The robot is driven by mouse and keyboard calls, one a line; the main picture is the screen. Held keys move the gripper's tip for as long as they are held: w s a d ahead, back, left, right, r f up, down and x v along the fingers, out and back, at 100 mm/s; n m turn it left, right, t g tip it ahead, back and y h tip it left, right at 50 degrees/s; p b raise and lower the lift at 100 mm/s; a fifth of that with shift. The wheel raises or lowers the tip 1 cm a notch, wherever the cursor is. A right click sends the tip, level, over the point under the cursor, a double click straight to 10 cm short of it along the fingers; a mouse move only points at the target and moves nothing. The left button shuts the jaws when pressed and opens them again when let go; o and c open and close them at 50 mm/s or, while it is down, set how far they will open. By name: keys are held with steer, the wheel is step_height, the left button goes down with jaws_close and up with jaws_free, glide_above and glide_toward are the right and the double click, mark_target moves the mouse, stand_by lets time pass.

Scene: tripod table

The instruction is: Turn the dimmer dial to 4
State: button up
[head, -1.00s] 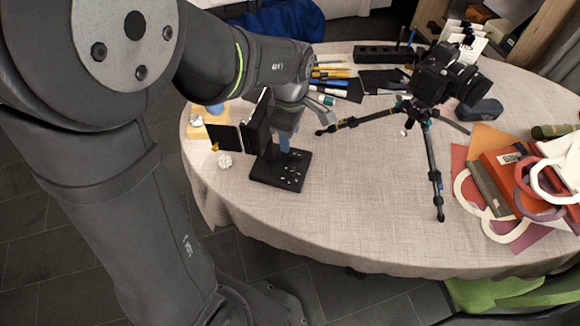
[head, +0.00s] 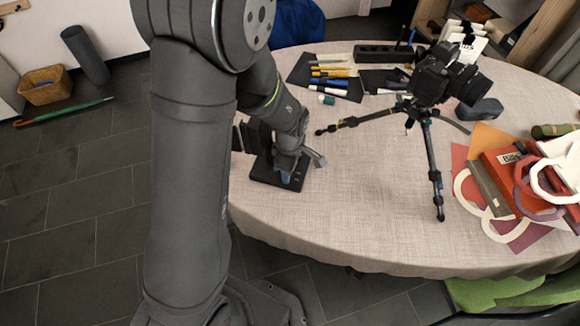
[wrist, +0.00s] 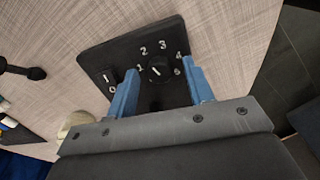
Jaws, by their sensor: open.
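The black dimmer panel (wrist: 180,42) lies on the table in the wrist view, with white numerals in an arc around a round black dial (wrist: 160,69). The dial bears a short slanted white mark; I cannot tell which numeral it points to. The 4 (wrist: 179,56) is at the dial's upper right. My gripper (wrist: 161,73) is open, its two blue fingers on either side of the dial in the picture. I cannot tell whether they touch it. In the head view, my gripper (head: 288,178) is over the panel (head: 264,172), partly hiding it; the dial is hidden.
A switch (wrist: 107,78) marked I and 0 sits on the panel's left. In the head view, a camera on a tripod (head: 433,160) stands to the right, pens (head: 330,82) lie behind, and books (head: 510,172) lie far right. Tablecloth between panel and tripod is clear.

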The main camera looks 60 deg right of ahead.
steer(key=shift+f, duration=0.1)
steer(key=shift+c, duration=0.5)
steer(key=c, duration=0.9)
steer(key=shift+m, duration=3.1)
steer(key=o, duration=1)
